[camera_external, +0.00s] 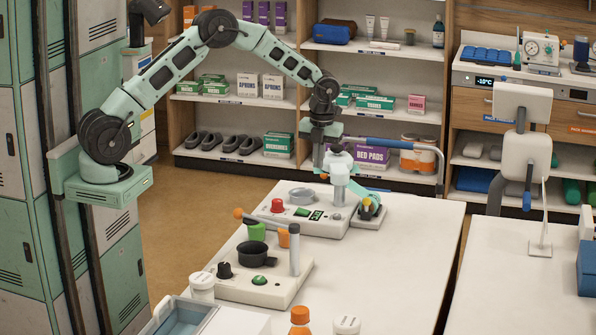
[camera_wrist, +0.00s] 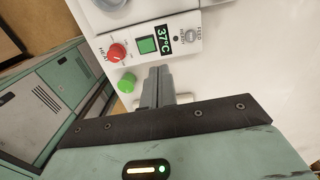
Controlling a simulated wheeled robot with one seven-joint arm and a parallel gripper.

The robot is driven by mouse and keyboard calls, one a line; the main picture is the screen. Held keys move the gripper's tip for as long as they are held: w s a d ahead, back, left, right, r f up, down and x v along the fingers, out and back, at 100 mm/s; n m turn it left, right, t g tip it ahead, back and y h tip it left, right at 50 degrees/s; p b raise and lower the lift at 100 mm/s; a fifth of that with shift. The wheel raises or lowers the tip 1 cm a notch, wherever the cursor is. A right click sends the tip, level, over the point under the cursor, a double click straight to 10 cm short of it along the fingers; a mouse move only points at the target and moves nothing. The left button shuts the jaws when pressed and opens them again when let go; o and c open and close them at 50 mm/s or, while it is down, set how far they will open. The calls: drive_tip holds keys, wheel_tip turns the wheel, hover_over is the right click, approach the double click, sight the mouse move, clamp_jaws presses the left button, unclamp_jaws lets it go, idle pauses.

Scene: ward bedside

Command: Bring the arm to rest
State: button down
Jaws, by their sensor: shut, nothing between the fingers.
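My arm reaches from the green column at left over the white bedside table (camera_external: 400,235). My gripper (camera_external: 318,168) points down behind the white warmer unit in the external view, partly blended with things there. In the wrist view my gripper (camera_wrist: 160,72) has its grey fingers closed together with nothing between them. Beyond the fingertips lies the warmer unit (camera_wrist: 150,42), with a red knob, a green square and a 37°C display. I cannot tell whether the fingers touch anything.
A second unit (camera_external: 265,285) with a black pan (camera_external: 252,254) and a grey post stands nearer. Bottles and white jars (camera_external: 202,286) stand at the front. The table's right part is clear. Stocked shelves (camera_external: 375,80) stand behind.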

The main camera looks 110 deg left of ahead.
drive_tip(key=shift+r, duration=0.2)
drive_tip(key=s+d+r+n+b, duration=0.1)
drive_tip(key=s+d+r+n, duration=0.2)
drive_tip(key=s+d+n, duration=0.8)
drive_tip(key=s+d+r+n+b, duration=0.2)
drive_tip(key=s+d+r+n, duration=0.1)
drive_tip(key=s+d+n, duration=0.8)
drive_tip(key=s+n, duration=0.3)
drive_tip(key=s, duration=0.1)
drive_tip(key=shift+n+t, duration=0.4)
